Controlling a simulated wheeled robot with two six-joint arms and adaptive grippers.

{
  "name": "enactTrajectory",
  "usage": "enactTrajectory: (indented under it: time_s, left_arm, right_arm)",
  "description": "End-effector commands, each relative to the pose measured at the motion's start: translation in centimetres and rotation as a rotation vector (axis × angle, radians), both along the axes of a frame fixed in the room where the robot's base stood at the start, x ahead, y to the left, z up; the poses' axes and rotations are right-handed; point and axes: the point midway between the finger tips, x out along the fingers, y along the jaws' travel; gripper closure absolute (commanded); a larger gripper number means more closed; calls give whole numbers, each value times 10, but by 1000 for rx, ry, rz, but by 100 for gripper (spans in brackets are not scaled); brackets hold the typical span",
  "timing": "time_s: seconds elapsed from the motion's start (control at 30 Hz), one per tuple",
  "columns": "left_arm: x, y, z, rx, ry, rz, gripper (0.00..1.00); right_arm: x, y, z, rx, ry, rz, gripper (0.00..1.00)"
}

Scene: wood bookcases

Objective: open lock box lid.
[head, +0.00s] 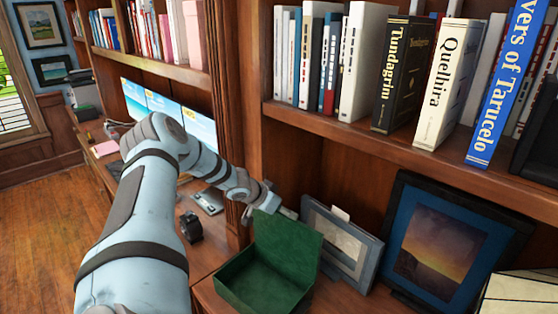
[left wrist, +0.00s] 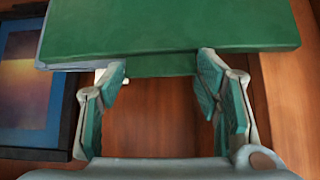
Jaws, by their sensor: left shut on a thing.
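The green lock box (head: 240,290) stands on the lower shelf in the head view, its inside showing. Its lid (head: 290,243) stands raised, tilted up at the back of the box. My left gripper (head: 267,203) is at the lid's upper edge. In the left wrist view the green lid (left wrist: 170,27) spans the top, and the fingers of my left gripper (left wrist: 164,68) sit on either side of a lower green part of it. The gripper is shut on the lid with the fingers well apart. My right gripper is out of view.
A grey framed picture (head: 343,240) stands right beside the lid, with a dark-framed sunset picture (head: 440,260) farther right. A shelf of books (head: 400,75) is above. A wooden upright (head: 232,120) separates the box from the desk with monitors (head: 165,108).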

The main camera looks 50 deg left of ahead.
Motion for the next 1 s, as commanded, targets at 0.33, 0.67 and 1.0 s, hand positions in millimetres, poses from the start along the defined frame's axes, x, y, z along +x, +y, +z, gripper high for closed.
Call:
enactTrajectory:
  time_s: [0.33, 0.67, 1.0]
  left_arm:
    - [-4, 0, -2, -8, 0, 3, 22]
    - [-4, 1, -2, -6, 0, 4, 22]
    - [-3, 1, -1, -5, 0, 4, 22]
  right_arm:
    - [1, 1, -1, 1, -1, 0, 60]
    - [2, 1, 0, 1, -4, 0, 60]
    - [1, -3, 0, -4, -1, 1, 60]
